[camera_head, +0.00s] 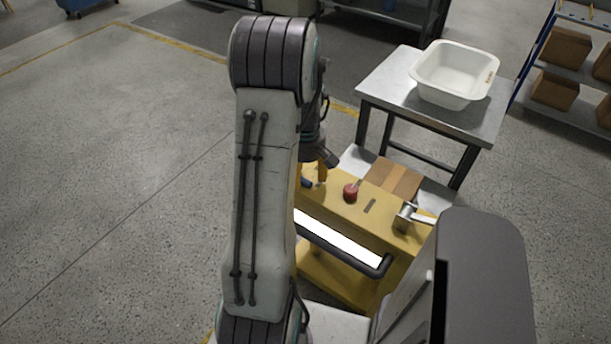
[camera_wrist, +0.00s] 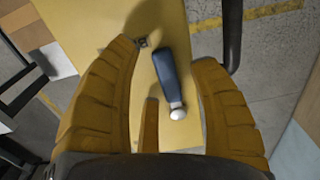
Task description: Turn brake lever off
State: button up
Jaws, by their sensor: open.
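A lever with a blue handle and a pale rounded end (camera_wrist: 166,72) lies over the yellow panel (camera_wrist: 85,25) in the wrist view. My gripper (camera_wrist: 165,52) has its orange fingers spread on both sides of this lever, open. A third finger stands just left of the pale end. I cannot tell whether any finger touches the lever. In the head view my gripper (camera_head: 322,172) is over the far left part of the yellow panel, and only a bit of the blue handle (camera_head: 306,183) shows beside my arm.
A red knob (camera_head: 350,193) and a silver lever with a pale handle (camera_head: 409,216) stand on the same panel. Behind is a metal table (camera_head: 385,85) with a white tub (camera_head: 452,75). Open floor lies left.

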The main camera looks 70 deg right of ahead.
jog(key=shift+f, duration=0.5)
grip_shut()
dwell(0.3)
